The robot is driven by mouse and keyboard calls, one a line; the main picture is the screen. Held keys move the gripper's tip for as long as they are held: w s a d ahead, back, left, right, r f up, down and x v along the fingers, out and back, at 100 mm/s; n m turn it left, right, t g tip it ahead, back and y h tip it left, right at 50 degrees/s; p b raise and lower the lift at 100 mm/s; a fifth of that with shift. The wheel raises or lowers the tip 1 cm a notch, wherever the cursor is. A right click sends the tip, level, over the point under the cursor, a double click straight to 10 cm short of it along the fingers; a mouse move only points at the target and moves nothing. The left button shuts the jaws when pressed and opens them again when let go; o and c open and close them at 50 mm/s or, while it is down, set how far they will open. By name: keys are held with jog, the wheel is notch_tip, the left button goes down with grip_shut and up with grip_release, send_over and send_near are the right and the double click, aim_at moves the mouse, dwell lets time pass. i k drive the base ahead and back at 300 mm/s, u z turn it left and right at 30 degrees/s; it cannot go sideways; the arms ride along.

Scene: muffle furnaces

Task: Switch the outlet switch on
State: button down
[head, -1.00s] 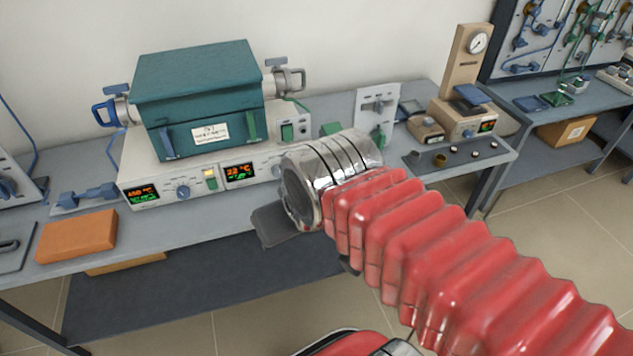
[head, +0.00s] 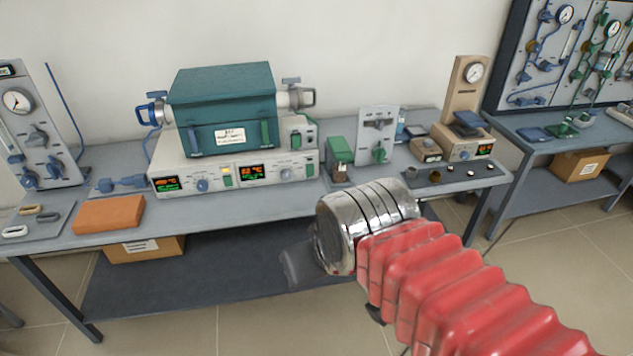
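No label reading "outlet switch" is legible. A green switch (head: 309,170) sits at the right end of the furnace control unit's front (head: 240,183), and a lit switch (head: 227,176) sits between its two displays. A grey upright panel (head: 378,118) with a knob and a green lever (head: 380,153) stands on the bench to the right. My gripper (head: 300,268) shows only as a dark, blurred piece beyond my metal wrist, in front of the bench's edge and apart from these switches. Its fingers cannot be made out.
A teal furnace (head: 222,90) sits on the control unit. A green-topped device (head: 340,158) stands beside it. An orange brick (head: 108,214) lies on the bench (head: 240,213) at left, and a grey tray (head: 455,178) at right. The bench's front edge lies behind my wrist.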

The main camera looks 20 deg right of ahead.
aim_at(310, 167)
jog(key=u, duration=0.65)
jog(key=i, duration=1)
jog(key=z, duration=0.05)
